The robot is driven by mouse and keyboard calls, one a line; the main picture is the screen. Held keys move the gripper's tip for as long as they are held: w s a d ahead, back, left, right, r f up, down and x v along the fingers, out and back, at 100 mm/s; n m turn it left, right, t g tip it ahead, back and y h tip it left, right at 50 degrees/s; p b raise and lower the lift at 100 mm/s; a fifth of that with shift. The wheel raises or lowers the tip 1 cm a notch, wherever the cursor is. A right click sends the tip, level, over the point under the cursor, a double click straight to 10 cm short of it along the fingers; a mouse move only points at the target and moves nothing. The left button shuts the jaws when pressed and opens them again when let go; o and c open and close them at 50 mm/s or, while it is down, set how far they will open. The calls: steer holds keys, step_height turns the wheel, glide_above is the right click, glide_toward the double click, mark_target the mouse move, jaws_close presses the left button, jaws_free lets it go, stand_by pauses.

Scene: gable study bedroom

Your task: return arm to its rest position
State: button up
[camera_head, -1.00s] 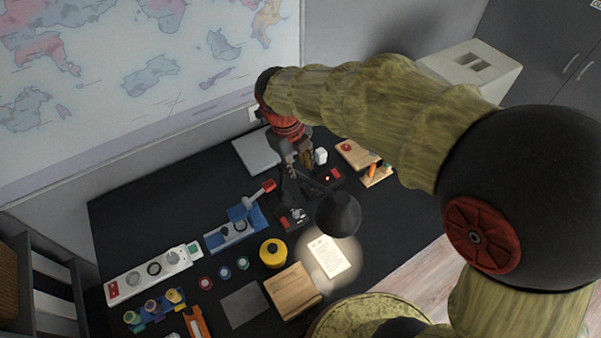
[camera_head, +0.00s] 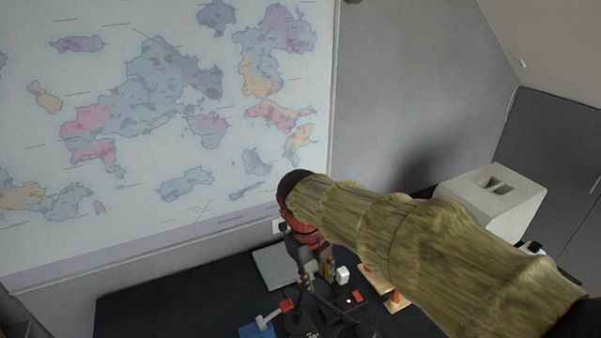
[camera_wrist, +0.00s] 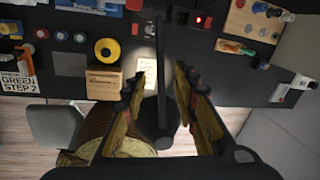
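My arm reaches from the lower right across the head view, with my gripper (camera_head: 318,268) over the far part of the dark desk (camera_head: 150,305). In the wrist view my gripper (camera_wrist: 160,85) shows two fingers spread apart, with no object held between them. The dark stem and head of the desk lamp run through the gap between the fingers in that view; I cannot tell how near they are. A lit sheet of paper (camera_wrist: 146,70) lies on the desk beyond the fingers.
A wooden box (camera_wrist: 103,84), a yellow round thing (camera_wrist: 107,50) and several small discs lie on the desk. A wooden board (camera_wrist: 255,18) with knobs is at upper right. A grey chair (camera_wrist: 55,125) stands by the desk. A white box (camera_head: 492,200) stands at the right.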

steer(key=s+d+r+n+t, duration=0.1)
steer(key=s+d+n, duration=0.2)
steer(key=n, duration=0.3)
steer(key=s+d+r+n+y, duration=0.1)
steer(key=s+d+r+n, duration=0.1)
steer(key=n, duration=0.4)
steer(key=s+d+r+n+t+b, duration=0.1)
steer(key=s+d+r+n, duration=0.1)
steer(key=s+d+n, duration=0.2)
steer(key=shift+s+d+r+n+t, duration=0.15)
steer(key=shift+s+d+n, duration=0.05)
steer(key=shift+s+n, duration=0.45)
steer(key=shift+s+d+r+n+t, duration=0.1)
steer(key=shift+s+d+n+t, duration=0.1)
steer(key=shift+s+n, duration=0.45)
steer(key=s+d+f+n+t, duration=0.1)
steer(key=s+d+n, duration=0.1)
steer(key=s+n, duration=0.4)
steer(key=n, duration=0.4)
steer(key=shift+s+d+t+y+b, duration=0.25)
steer(key=shift+d+t+y+b, duration=0.05)
steer(key=shift+d+t+b, duration=0.1)
steer(key=shift+o, duration=0.3)
